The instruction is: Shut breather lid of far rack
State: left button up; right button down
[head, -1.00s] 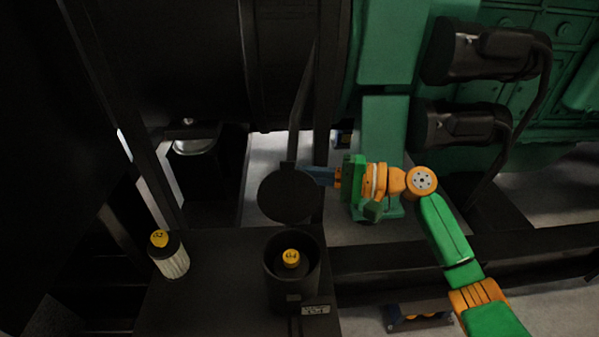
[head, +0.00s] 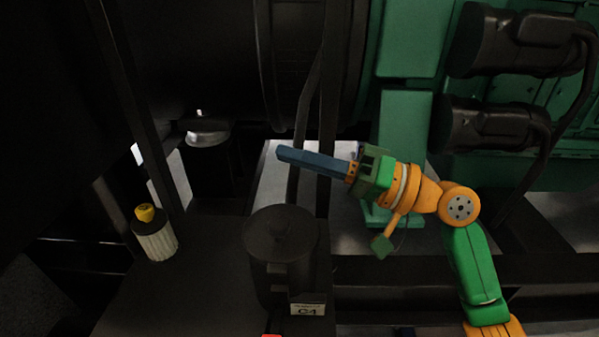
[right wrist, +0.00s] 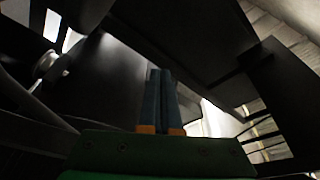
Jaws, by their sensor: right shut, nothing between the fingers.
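The black breather lid (head: 281,233) lies flat over the top of the black round housing (head: 282,283) in the head view. The housing stands on a dark rack top and bears a label reading C4. The lid covers the opening, and the inside of the housing is hidden. My right gripper (head: 282,153) is shut and empty, above and behind the lid and apart from it. Its blue fingers point left. In the right wrist view the fingers (right wrist: 160,98) are together with nothing between them. My left gripper is not in view.
A pale ribbed filter with a yellow cap (head: 154,235) stands on the rack top (head: 190,285) at left. Dark upright bars and a hose rise behind the housing. Green machinery (head: 404,130) with black cylinders (head: 490,122) stands at the right. A red spot shows at the bottom edge.

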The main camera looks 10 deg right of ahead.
aim_at(296, 241)
jog(key=s+n+b, duration=0.1)
jog(key=n+b, duration=0.1)
jog(key=b, duration=0.1)
jog(key=s+a+f+n+g+y+b, duration=0.1)
jog(key=s+n+b, duration=0.1)
jog(key=n+b, duration=0.1)
jog(key=s+f+n+y+b, duration=0.1)
jog(key=n+b, duration=0.2)
jog(key=shift+s+a+f+g, duration=0.15)
jog(key=shift+s+a+g, duration=0.05)
jog(key=shift+s+g, duration=0.2)
jog(key=n+b, duration=0.1)
jog(key=s+f+n+g+b, duration=0.1)
jog(key=n+b, duration=0.2)
jog(key=shift+s+a+f+n+g+y, duration=0.2)
jog(key=shift+s+a+n+g+y, duration=0.1)
jog(key=shift+s+y, duration=0.1)
jog(key=shift+s+f+b, duration=0.2)
jog(key=shift+b, duration=0.35)
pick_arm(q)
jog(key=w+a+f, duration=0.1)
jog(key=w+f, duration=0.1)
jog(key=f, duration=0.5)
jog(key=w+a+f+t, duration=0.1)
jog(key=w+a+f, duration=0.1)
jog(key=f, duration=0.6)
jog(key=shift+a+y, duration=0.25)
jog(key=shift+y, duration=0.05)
pick_arm(e)
jog(key=shift+s+f, duration=0.1)
